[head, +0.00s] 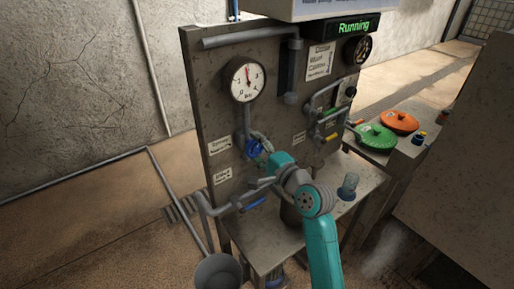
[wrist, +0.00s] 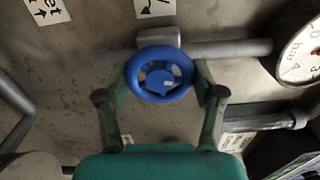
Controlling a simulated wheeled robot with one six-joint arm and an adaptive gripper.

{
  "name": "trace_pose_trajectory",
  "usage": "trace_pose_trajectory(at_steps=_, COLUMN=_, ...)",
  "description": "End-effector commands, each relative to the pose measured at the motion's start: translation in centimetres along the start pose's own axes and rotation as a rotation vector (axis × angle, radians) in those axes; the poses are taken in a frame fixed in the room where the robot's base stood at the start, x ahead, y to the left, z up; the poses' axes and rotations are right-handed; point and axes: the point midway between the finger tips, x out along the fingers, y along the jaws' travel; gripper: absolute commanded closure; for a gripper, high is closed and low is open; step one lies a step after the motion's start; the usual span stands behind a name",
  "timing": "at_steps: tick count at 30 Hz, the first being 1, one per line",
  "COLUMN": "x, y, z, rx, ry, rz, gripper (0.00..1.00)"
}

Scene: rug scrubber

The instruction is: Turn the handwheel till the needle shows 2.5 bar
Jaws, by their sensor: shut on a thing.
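The blue handwheel (wrist: 160,63) sits on a grey pipe in the middle of the wrist view. My gripper (wrist: 160,82) has one finger on each side of its rim and is shut on it. In the head view the handwheel (head: 253,148) is partly hidden behind my gripper (head: 262,158). The round white gauge (head: 246,80) is on the panel above the handwheel. Its needle points nearly straight up; the exact reading is too small to tell. Part of the gauge dial (wrist: 302,55) shows at the right edge of the wrist view, with its needle not clear.
A green "Running" display (head: 352,28) is at the panel's top right. A blue-handled lever (head: 254,204) is below the handwheel. A bucket (head: 218,270) stands at the lower left. Green (head: 377,137) and orange (head: 398,121) lids are on the right bench.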

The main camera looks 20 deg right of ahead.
Motion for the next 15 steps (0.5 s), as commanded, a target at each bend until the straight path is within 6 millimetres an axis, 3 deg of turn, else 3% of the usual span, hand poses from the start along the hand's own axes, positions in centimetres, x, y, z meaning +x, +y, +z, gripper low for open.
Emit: trace_pose_trajectory(at_steps=15, x=0.00, y=0.22, z=-0.01, rx=0.489, ry=0.001, rz=0.001, gripper=0.67)
